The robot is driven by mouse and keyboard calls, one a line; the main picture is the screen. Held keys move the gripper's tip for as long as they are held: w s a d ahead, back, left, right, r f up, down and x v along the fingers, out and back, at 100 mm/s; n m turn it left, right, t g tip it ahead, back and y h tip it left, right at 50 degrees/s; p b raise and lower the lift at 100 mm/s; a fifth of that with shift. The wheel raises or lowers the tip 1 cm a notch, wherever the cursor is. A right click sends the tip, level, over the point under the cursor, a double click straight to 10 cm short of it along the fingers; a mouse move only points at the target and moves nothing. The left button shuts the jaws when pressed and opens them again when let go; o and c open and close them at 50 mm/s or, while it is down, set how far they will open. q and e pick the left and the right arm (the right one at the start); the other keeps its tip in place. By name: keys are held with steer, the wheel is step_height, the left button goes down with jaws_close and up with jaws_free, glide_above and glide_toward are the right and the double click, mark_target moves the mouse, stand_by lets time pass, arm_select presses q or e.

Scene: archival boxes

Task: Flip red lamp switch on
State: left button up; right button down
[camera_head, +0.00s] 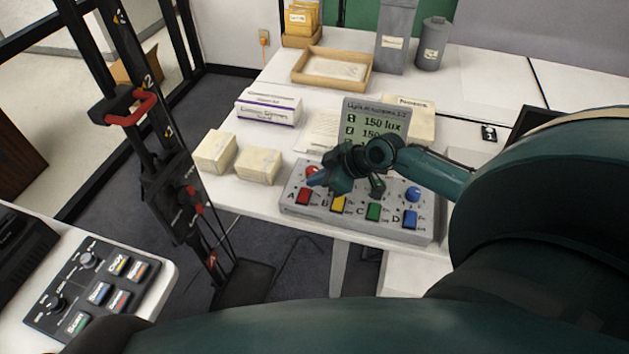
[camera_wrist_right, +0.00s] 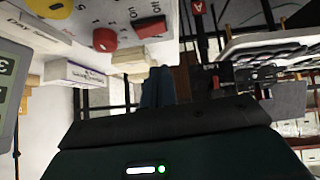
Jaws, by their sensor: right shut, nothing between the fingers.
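The grey control panel (camera_head: 300,207) stands on the white table, with a red lamp switch (camera_head: 304,197) at its left end, marked A. A round red knob (camera_head: 311,170) sits just behind that switch. In the right wrist view, which is upside down, the red switch (camera_wrist_right: 151,27) and red knob (camera_wrist_right: 104,40) show at the top. Which way the switch is tipped I cannot tell. My right gripper (camera_head: 316,180) is shut and empty, close to the red knob and switch; contact is unclear. Its fingers (camera_wrist_right: 158,88) also show in the wrist view. My left gripper is out of view.
Yellow (camera_head: 338,203), green (camera_head: 374,211) and blue (camera_head: 410,219) switches line the panel to the right. A display (camera_head: 374,122) reading 150 lux stands behind. Cream boxes (camera_head: 258,165) lie left of the panel. Another button panel (camera_head: 92,287) is at lower left.

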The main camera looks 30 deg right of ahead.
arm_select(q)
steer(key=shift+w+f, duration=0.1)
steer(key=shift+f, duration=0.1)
arm_select(e)
steer(key=v, duration=0.7)
steer(key=shift+s, duration=0.25)
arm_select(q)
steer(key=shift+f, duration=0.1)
arm_select(e)
steer(key=shift+a, duration=0.15)
arm_select(q)
steer(key=b, duration=0.3)
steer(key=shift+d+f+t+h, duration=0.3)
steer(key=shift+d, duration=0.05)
arm_select(e)
steer(key=shift+w+d+r+t, duration=0.2)
steer(key=shift+w+d+t, duration=0.1)
steer(key=shift+w+d, duration=0.2)
